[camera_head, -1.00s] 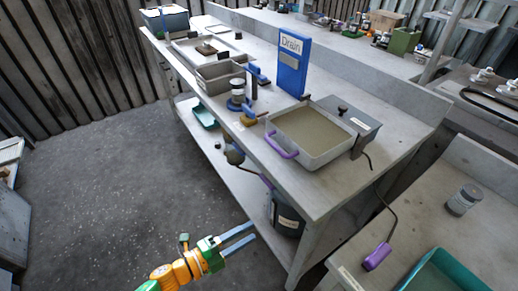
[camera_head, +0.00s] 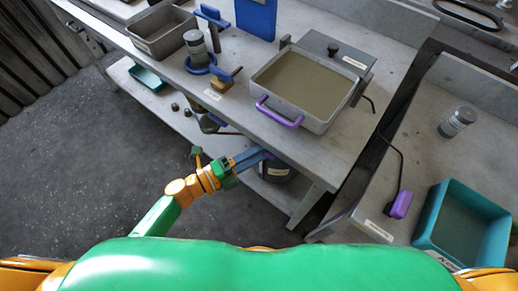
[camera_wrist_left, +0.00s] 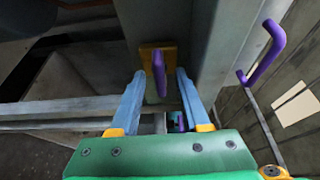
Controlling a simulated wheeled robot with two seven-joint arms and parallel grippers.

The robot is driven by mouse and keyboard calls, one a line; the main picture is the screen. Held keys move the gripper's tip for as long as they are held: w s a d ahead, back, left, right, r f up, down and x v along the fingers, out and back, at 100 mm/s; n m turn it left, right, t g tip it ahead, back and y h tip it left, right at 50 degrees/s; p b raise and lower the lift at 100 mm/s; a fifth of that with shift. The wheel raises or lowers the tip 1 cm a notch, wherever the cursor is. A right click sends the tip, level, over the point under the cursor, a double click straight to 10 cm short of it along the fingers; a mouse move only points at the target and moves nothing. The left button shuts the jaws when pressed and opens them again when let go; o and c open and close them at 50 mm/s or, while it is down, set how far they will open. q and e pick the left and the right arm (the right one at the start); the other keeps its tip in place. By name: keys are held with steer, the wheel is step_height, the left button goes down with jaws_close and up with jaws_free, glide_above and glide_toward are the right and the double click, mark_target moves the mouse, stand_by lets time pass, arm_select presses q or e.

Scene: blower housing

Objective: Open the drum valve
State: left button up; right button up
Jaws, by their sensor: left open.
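A dark drum (camera_head: 274,174) with a pale label stands on the lower shelf under the bench, partly hidden by my left gripper. My left gripper (camera_head: 256,157) reaches under the bench's front edge beside the drum's top. In the left wrist view, a purple lever (camera_wrist_left: 159,74) on a yellow-brown mount (camera_wrist_left: 149,58) sits between the fingertips of my open gripper (camera_wrist_left: 157,85). The jaws are not closed on it. I cannot tell for sure that this lever is the drum valve. My right gripper is not in view.
A grey tray of murky liquid (camera_head: 258,83) with a purple handle (camera_head: 278,113) sits above on the bench, near its edge. The bench leg (camera_head: 306,206) is right of the drum. A teal bin (camera_head: 425,228) stands on the right table. Floor at left is clear.

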arm_select(q)
jaws_close()
stand_by(0.3)
steer(key=shift+s+d+f+n+t+y+b, duration=0.15)
steer(key=shift+n+t+b, duration=1.1)
steer(key=shift+n, duration=2)
steer(key=shift+w+f+n+t+y+b, duration=0.15)
steer(key=shift+n+t+b, duration=1.05)
steer(key=shift+n, duration=2)
steer(key=shift+s+d+f+n+t+y+b, duration=0.15)
steer(key=shift+n+t+b, duration=1.05)
steer(key=shift+n, duration=2.05)
steer(key=shift+a+n+t+p, duration=0.1)
steer(key=shift+n+t+p, duration=0.2)
steer(key=shift+t+p, duration=0.05)
jaws_free()
steer(key=shift+r, duration=0.1)
